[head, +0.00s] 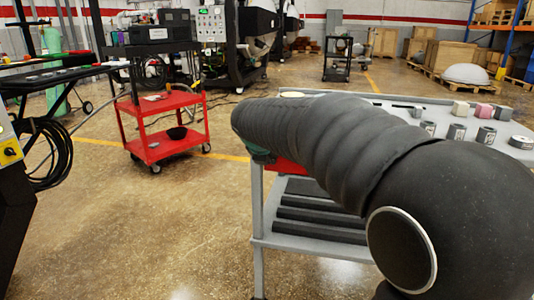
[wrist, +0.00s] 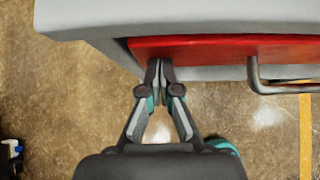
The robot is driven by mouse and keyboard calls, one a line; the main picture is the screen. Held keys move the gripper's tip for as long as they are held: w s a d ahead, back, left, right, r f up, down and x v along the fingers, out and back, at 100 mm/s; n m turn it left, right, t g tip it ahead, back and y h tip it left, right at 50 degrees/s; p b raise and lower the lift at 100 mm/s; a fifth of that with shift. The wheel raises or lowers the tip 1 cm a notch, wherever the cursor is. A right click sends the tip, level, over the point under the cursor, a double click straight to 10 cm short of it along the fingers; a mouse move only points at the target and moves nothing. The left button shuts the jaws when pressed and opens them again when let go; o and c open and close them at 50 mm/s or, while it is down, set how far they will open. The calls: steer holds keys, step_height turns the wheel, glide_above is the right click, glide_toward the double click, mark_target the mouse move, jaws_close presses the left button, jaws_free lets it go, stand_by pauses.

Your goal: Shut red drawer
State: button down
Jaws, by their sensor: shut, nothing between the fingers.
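The red drawer (wrist: 220,48) is under the grey top of the workbench cart in the wrist view. A grey bar handle (wrist: 255,78) sticks out from it at right. My gripper (wrist: 159,65) is shut and empty, its fingertips at the lower edge of the red front, left of the handle. I cannot tell whether they touch it. In the head view only a small red patch of the drawer (head: 288,167) shows below my arm, which hides the rest and my gripper. How far the drawer is open is not clear.
The grey cart (head: 258,225) has dark bars on its lower shelf and several small blocks and cylinders on top. A red trolley (head: 165,105) stands at back left. A black cable coil (head: 45,155) hangs at far left. The floor between is clear.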

steer(key=shift+w+r, duration=0.25)
steer(key=shift+w, duration=0.05)
steer(key=shift+s, duration=0.1)
